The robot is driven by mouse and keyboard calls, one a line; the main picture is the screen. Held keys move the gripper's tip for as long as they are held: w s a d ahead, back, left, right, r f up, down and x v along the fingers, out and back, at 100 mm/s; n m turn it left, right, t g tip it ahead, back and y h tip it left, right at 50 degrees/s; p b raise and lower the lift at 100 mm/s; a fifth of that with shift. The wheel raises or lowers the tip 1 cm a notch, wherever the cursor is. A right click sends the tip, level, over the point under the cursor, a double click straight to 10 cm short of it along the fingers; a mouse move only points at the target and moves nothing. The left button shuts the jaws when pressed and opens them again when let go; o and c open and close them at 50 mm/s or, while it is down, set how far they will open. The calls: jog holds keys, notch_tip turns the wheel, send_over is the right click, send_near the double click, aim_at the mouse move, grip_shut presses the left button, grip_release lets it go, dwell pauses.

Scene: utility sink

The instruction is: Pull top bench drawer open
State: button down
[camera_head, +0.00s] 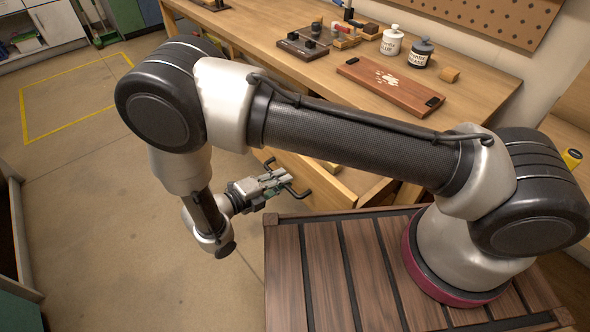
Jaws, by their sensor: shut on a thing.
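The top bench drawer (312,181) stands out from the front of the wooden bench (300,77), partly open, with some of its inside showing. Its black bar handle (302,194) faces left, toward my gripper. My gripper (281,181) reaches the handle from the left and is shut on it. The two ends of the handle show on either side of the fingers. The fingers hide the handle's middle, and my arm hides part of the drawer and the bench front.
A brown board (390,86), two jars (392,40) (420,53), a wooden cylinder (450,75) and a dark block set (303,45) lie on the bench. Open floor (90,185) with a yellow outline is at left. A dark-edged bin (18,235) stands at far left.

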jog(key=shift+f+v, duration=0.25)
jog(key=shift+v, duration=0.95)
jog(key=c, duration=1.5)
grip_release()
jog(key=v, duration=1.2)
